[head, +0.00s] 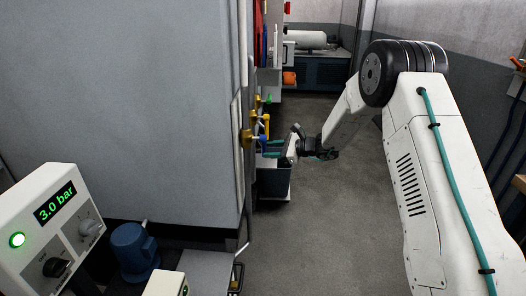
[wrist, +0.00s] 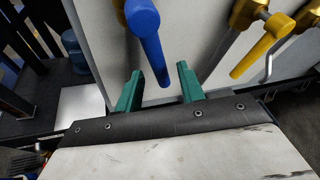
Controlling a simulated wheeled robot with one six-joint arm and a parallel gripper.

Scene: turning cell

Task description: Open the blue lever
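The blue lever (wrist: 143,25) hangs down and slants slightly right in the wrist view, in front of a grey panel. It shows small in the head view (head: 263,138), beside brass fittings on the cabinet's side. My gripper (wrist: 160,70) is open, with one teal finger on each side of the lever's lower end. The lever's tip lies between the fingers in the picture; I see gaps on both sides and cannot tell the depth. In the head view my gripper (head: 272,148) points left at the lever.
A yellow lever (wrist: 263,48) on a brass valve (wrist: 247,14) is close right of the blue one. A dark bin (head: 273,182) stands below my gripper. A control box (head: 50,222) reads 3.0 bar. The floor aisle (head: 315,220) is clear.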

